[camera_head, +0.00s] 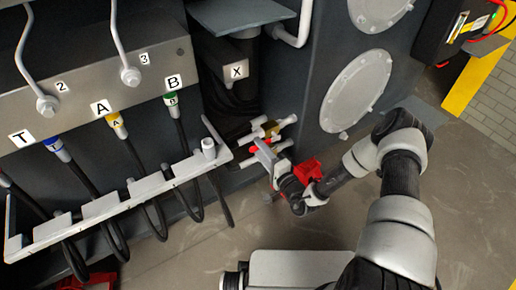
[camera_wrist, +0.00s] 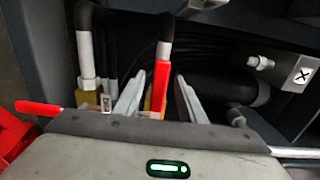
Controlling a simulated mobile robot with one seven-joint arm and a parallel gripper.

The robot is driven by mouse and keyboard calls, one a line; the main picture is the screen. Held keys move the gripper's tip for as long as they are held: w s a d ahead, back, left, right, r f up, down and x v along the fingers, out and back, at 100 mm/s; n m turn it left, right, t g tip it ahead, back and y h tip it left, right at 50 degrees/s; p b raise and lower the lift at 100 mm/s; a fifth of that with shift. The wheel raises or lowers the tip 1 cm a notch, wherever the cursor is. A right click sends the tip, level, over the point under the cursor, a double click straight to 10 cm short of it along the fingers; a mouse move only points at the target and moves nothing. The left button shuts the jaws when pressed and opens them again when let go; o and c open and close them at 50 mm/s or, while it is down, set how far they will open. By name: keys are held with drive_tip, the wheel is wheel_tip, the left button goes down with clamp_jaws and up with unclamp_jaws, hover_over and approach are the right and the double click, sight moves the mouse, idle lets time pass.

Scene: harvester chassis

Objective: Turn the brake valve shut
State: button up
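A red lever handle (camera_wrist: 160,80) stands upright between the two fingers of my gripper (camera_wrist: 159,97) in the wrist view. The fingers are apart, with a narrow gap on each side of the lever. A second red handle (camera_wrist: 38,108) points left, beside a brass fitting (camera_wrist: 88,99) below a pale pipe. In the head view my gripper (camera_head: 264,149) is at the brass valve (camera_head: 268,130) low on the chassis. My gripper and wrist partly hide the valve there. Which red handle belongs to the brake valve I cannot tell.
A white rack (camera_head: 105,207) with hanging black hoses stands left of my gripper. A plate marked X (camera_head: 237,72) is above the valve. A red object (camera_head: 308,170) lies behind my arm. The floor (camera_head: 470,190) at right is clear.

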drive_tip(key=shift+x, duration=0.85)
clamp_jaws()
